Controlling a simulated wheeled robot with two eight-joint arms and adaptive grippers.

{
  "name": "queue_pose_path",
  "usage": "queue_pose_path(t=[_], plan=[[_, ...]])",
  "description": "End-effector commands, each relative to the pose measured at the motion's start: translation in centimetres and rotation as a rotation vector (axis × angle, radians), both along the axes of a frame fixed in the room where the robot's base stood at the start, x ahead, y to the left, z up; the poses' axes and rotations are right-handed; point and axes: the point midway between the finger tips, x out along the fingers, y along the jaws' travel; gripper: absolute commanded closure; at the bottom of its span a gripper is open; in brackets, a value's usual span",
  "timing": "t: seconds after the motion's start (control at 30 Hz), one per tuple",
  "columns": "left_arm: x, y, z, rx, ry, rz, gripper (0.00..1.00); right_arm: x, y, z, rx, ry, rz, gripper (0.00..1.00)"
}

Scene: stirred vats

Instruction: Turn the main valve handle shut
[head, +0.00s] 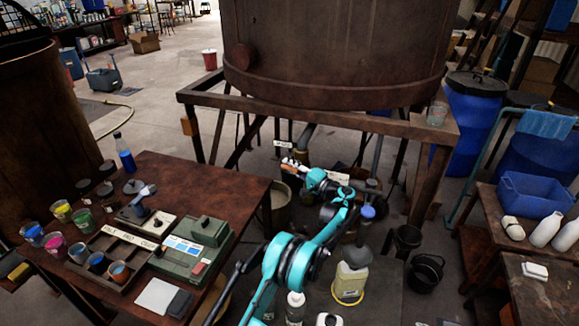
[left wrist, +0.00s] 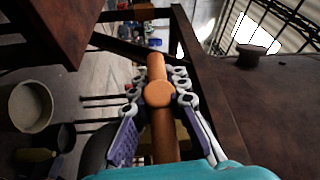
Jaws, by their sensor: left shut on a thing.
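The main valve handle (left wrist: 164,135) is an orange-brown bar with a round hub, running up the middle of the left wrist view. My left gripper (left wrist: 158,88) has its fingers with purple pads on both sides of the bar and is shut on it near the hub. In the head view a small orange part of the handle (head: 286,165) shows under the big vat, by my left gripper (head: 298,166); most of the handle is hidden there. My right gripper is not in view.
The rusty vat (head: 335,50) stands on a brown frame (head: 330,117) above the handle. A table (head: 180,172) with cups and boxes is at the left. A yellowish jug (head: 350,282) and black buckets (head: 426,272) stand below. A grey pot (left wrist: 34,106) is left in the wrist view.

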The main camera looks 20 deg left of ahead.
Motion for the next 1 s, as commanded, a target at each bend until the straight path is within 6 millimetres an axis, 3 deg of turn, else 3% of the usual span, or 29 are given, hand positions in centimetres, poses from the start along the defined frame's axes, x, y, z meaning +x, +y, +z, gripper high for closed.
queue_pose_path(t=[0.2, 0.23, 0.3, 0.33, 0.67, 0.9, 0.97, 1.0], plan=[[0.0, 0.0, 0.0, 0.0, 0.0, 0.0, 1.0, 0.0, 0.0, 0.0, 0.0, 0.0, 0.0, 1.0], [0.0, 0.0, 0.0, 0.0, 0.0, 0.0, 0.85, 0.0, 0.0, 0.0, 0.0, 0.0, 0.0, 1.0], [0.0, 0.0, 0.0, -0.001, 0.0, 0.0, 0.66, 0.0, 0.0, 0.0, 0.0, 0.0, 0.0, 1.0], [0.0, 0.0, 0.0, -0.001, 0.0, 0.0, 0.63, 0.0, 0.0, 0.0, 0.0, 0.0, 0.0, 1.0], [0.0, 0.0, 0.3, -0.001, 0.0, 0.0, 0.63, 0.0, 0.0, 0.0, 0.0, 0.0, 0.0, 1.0], [0.0, 0.0, 4.1, 0.0, 0.0, -0.001, 0.63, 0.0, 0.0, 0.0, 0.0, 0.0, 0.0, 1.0], [0.0, 0.0, 5.5, 0.003, -0.001, -0.001, 0.53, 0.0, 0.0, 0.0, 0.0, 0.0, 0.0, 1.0], [0.1, 0.0, 6.4, 0.004, -0.002, -0.002, 0.43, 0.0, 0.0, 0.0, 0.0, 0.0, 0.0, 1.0]])
